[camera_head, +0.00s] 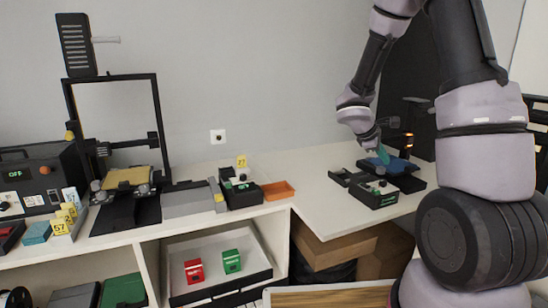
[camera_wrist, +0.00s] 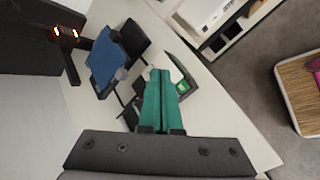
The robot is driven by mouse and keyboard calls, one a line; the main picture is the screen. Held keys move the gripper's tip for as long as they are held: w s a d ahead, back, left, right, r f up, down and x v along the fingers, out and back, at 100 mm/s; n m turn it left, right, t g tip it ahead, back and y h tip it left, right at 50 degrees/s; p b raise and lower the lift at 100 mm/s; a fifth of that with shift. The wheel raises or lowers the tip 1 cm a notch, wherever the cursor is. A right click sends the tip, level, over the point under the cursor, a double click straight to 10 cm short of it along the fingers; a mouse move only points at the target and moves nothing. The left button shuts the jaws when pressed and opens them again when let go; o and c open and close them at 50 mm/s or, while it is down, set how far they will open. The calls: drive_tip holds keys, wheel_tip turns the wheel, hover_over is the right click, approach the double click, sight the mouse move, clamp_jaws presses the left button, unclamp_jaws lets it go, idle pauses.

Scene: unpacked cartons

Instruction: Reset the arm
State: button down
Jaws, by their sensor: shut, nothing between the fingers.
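My gripper (camera_head: 383,155) is at the right of the head view, above the right part of the white counter (camera_head: 312,212). Its green fingers are together with nothing between them; they also fill the middle of the wrist view (camera_wrist: 163,85). Just below and beside the fingers is a black device with a blue top (camera_head: 398,167), which also shows at the left of the wrist view (camera_wrist: 106,60). I cannot tell whether the fingers touch it. My arm comes down to the counter from the upper right.
A black box with a green display (camera_head: 378,196) stands in front of the blue-topped device. A frame-shaped printer (camera_head: 158,130), an orange tray (camera_head: 277,190) and a control box (camera_head: 40,180) stand further left. A white shelf bin (camera_head: 262,262) holds a red and a green box.

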drive_tip(key=s+a+r+m+t+y, duration=0.1)
drive_tip(key=s+a+r+m+y, duration=0.2)
drive_tip(key=s+a+r+m, duration=0.2)
drive_tip(key=s+a+r+m+t+y, duration=0.1)
drive_tip(key=s+a+r+m+y, duration=0.2)
drive_tip(key=s+r, duration=0.6)
drive_tip(key=s+a+r+m+t+y, duration=0.1)
drive_tip(key=s+a+r+m+y, duration=0.3)
drive_tip(key=s+a+r+m, duration=0.2)
drive_tip(key=s+r+m, duration=0.1)
drive_tip(key=s+r, duration=0.1)
drive_tip(key=s, duration=0.1)
drive_tip(key=shift+s+a+m+t, duration=0.3)
drive_tip(key=shift+s+a+t, duration=0.05)
drive_tip(key=shift+s+t, duration=0.05)
